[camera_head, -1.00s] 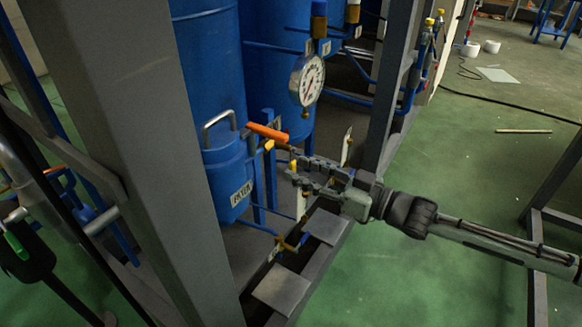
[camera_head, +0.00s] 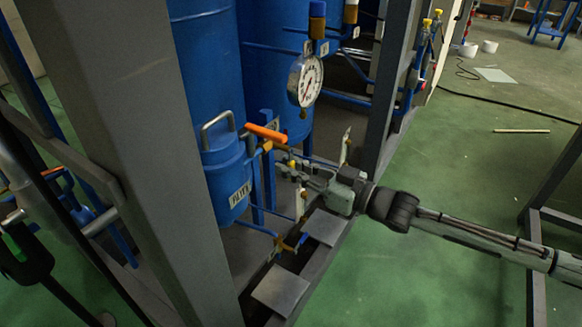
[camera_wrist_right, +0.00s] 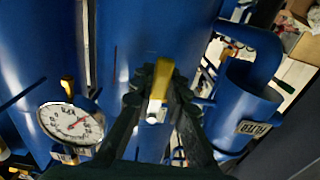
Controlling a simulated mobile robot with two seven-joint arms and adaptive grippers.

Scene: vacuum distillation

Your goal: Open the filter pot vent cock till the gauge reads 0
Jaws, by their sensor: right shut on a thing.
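The filter pot (camera_head: 226,178) is a small blue labelled pot with a grey bail handle; it also shows in the wrist view (camera_wrist_right: 238,105). The white round gauge (camera_head: 305,80) stands above and right of it; it also shows in the wrist view (camera_wrist_right: 70,124). I cannot read its figures. My right gripper (camera_head: 290,170) is right of the pot, shut on a small yellow cock handle (camera_wrist_right: 160,80) that stands up between its fingertips in the wrist view. The cock's body is largely hidden by the fingers.
An orange lever (camera_head: 265,132) sits just above and left of my right gripper. Tall blue tanks (camera_head: 205,60) stand behind. A grey frame post (camera_head: 115,110) blocks the left side. Green floor (camera_head: 440,170) is open at right.

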